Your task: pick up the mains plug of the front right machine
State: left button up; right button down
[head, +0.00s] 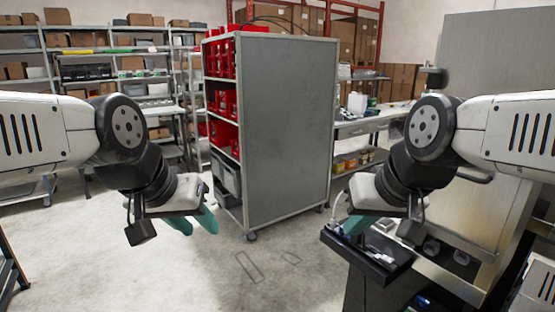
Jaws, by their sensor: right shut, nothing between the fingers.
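I cannot make out the mains plug in the head view. I also cannot tell which thing is the front right machine; a tall grey metal cabinet (487,75) stands at the right, partly behind my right arm. My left gripper (194,222) hangs over the floor at centre left, its teal fingers apart with nothing between them. My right gripper (357,224) is shut and empty, low over a black tray (392,272) at the right. A thin white cable (334,203) curves down beside it. Small pale items lie in the tray, too small to identify.
A grey cart (285,125) with red bins (222,102) stands in the middle. Shelving with boxes lines the back, and a workbench (375,122) stands behind the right arm. The floor (190,275) at the front left is clear.

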aim_at(356, 240)
jog(key=i+j+u, duration=0.7)
jog(key=i, duration=0.35)
jog(key=i+z, duration=0.2)
jog(key=i, duration=0.15)
jog(key=i+j+z, duration=0.2)
jog(key=i+z, duration=0.2)
jog(key=z, duration=0.2)
jog(key=i+z, duration=0.15)
jog(key=z, duration=0.2)
jog(key=i+j+z, duration=0.1)
jog(key=z, duration=0.3)
jog(key=i+j+z, duration=0.2)
jog(key=z, duration=0.2)
jog(key=i+z, duration=0.1)
jog(key=z, duration=0.35)
jog(key=i+j+z, duration=0.1)
jog(key=z, duration=0.35)
jog(key=i+j+z, duration=0.1)
jog(key=z, duration=0.35)
jog(key=j+z, duration=0.25)
jog(key=z, duration=0.25)
jog(key=j+z, duration=0.2)
jog(key=z, duration=0.25)
jog(key=j+z, duration=0.45)
jog(key=i+j+z, duration=0.1)
jog(key=j+z, duration=0.15)
jog(key=z, duration=0.2)
jog(key=j+z, duration=0.3)
jog(key=z, duration=0.15)
